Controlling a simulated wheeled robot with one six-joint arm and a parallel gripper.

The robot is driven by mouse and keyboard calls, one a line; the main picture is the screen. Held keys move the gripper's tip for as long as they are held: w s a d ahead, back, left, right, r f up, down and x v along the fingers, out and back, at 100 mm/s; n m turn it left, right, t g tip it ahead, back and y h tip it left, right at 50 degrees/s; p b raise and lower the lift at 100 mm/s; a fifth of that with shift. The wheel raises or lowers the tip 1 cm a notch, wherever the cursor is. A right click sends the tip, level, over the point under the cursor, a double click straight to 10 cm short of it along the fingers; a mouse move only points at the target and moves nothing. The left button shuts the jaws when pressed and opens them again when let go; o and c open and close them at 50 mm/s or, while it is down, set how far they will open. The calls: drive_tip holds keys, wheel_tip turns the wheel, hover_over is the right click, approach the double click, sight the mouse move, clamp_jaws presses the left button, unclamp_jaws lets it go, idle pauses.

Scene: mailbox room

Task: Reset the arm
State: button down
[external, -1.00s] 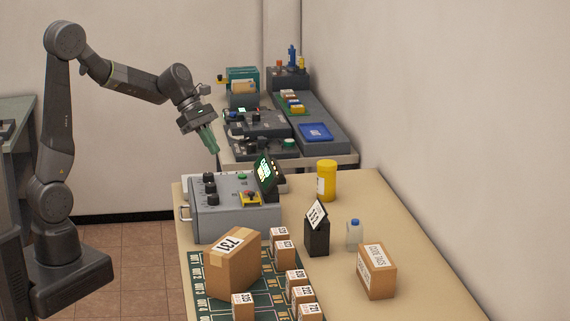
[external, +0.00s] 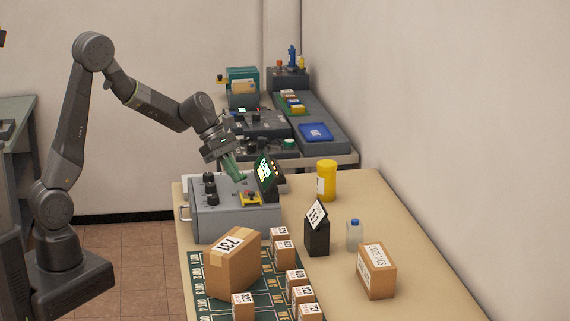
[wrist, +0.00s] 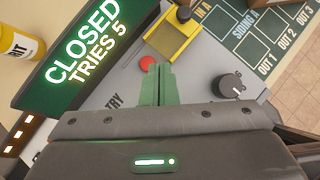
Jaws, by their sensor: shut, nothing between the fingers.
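My gripper (external: 237,175) has green fingers and is shut and empty. In the external view it hangs just above the top of the grey control box (external: 238,222), left of the lit screen. In the wrist view my gripper (wrist: 160,72) points toward a red button (wrist: 147,62) and a yellow-framed switch (wrist: 173,38). A black knob (wrist: 232,86) is to its right. The screen (wrist: 84,50) reads "CLOSED TRIES 5". I cannot tell whether the fingertips touch the panel.
A large box labelled 731 (external: 232,264) and several small cartons stand on the green mat in front. A yellow bottle (external: 326,181), a black sign stand (external: 317,236), a clear bottle (external: 354,236) and a carton (external: 377,271) stand to the right. A second bench holds other devices.

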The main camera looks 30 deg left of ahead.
drive_tip(key=shift+a+r, duration=0.15)
drive_tip(key=shift+a, duration=0.4)
